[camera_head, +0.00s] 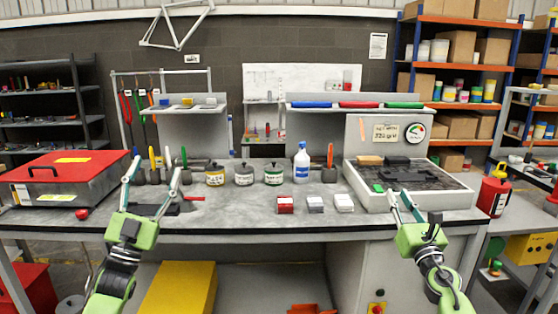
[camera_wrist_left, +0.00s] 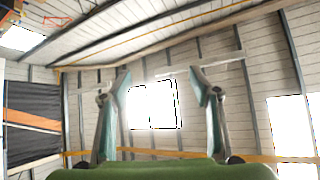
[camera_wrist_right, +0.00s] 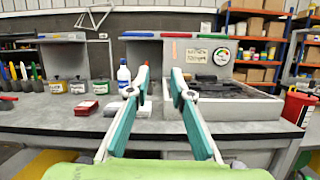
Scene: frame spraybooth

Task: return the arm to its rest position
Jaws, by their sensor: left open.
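My left gripper (camera_head: 155,178) stands in front of the left part of the workbench, fingers pointing up. In the left wrist view its fingers (camera_wrist_left: 159,76) are wide apart with nothing between them, against the ceiling and far wall. My right gripper (camera_head: 400,194) is at the front right of the bench, before the grey tray (camera_head: 428,203). In the right wrist view its fingers (camera_wrist_right: 160,76) are apart by a narrower gap and hold nothing. They appear in front of the bench. The wrists and forearms are low, near the bench's front edge.
The workbench (camera_head: 270,217) carries a red-lidded box (camera_head: 75,172) at the left, several jars, a white-and-blue bottle (camera_head: 302,163) and small red and white blocks in the middle. A red canister (camera_head: 494,192) stands at the right. The front middle of the bench is mostly clear.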

